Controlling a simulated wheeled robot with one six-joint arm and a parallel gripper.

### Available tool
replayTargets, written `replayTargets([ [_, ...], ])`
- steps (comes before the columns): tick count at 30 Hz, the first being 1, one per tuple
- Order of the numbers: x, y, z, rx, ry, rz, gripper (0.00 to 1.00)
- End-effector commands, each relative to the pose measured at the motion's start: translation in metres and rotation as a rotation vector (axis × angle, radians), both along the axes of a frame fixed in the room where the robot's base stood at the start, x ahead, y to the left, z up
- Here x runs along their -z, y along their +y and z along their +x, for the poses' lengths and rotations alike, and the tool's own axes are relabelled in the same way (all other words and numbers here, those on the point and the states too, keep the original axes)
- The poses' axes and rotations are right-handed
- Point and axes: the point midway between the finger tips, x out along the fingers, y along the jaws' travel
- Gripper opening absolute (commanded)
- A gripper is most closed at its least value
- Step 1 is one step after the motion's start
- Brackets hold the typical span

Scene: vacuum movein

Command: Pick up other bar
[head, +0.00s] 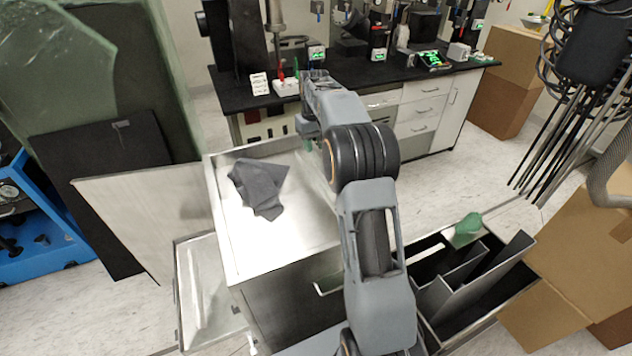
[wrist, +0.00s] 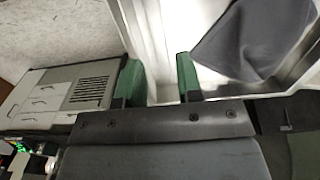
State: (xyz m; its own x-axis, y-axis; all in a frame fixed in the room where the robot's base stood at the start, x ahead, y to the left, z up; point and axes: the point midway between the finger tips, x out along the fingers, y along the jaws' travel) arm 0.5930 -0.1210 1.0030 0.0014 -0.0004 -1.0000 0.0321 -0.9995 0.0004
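My gripper (wrist: 161,78) is open in the wrist view, its two green fingertips apart with nothing between them. In the head view my gripper (head: 306,130) is over the far right edge of the metal-topped cart (head: 236,255), partly hidden by my arm. I cannot clearly identify a bar. A pale narrow strip (head: 425,253) lies in the open black drawer (head: 487,305) at the lower right, beside long grey divider-like pieces (head: 461,287); it may be a bar. My arm hides part of the drawer.
A dark grey cloth (head: 262,188) lies on the cart top and also shows in the wrist view (wrist: 250,38). A green crumpled thing (head: 467,229) is at the drawer's far edge. A black-topped bench (head: 240,94) stands behind. Cardboard boxes (head: 575,240) stand at the right.

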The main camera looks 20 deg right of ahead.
Motion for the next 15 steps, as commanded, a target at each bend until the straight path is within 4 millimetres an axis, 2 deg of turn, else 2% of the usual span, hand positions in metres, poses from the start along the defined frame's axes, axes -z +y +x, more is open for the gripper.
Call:
replayTargets([
  [3, 0.023, -0.002, 0.001, 0.001, 0.006, 0.001, 0.33],
  [9, 0.057, -0.002, 0.001, 0.001, 0.005, 0.001, 0.33],
  [15, 0.076, -0.001, 0.001, 0.001, 0.003, 0.001, 0.33],
])
